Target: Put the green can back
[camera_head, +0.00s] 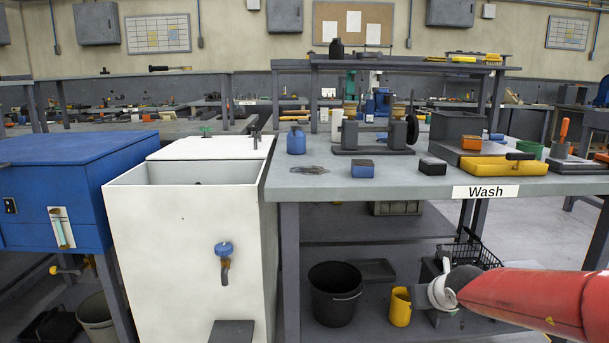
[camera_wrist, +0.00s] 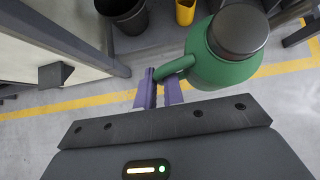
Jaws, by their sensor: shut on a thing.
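The green can (camera_wrist: 222,62) has a dark grey round top and a green side handle. It shows at the upper right of the wrist view. My gripper (camera_wrist: 160,79) has purple fingers, and they are shut on the can's handle at its left end. The can hangs in front of my gripper, over the grey floor. In the head view I cannot make out the held can; my red arm reaches in from the lower right beside the bench.
A grey bench (camera_head: 310,182) labelled Wash carries a yellow case (camera_head: 503,166) and small blocks. A black bucket (camera_head: 335,295) and a yellow jug (camera_head: 400,307) stand beneath it. A white sink cabinet (camera_head: 190,250) stands left. Grey floor with yellow line is open.

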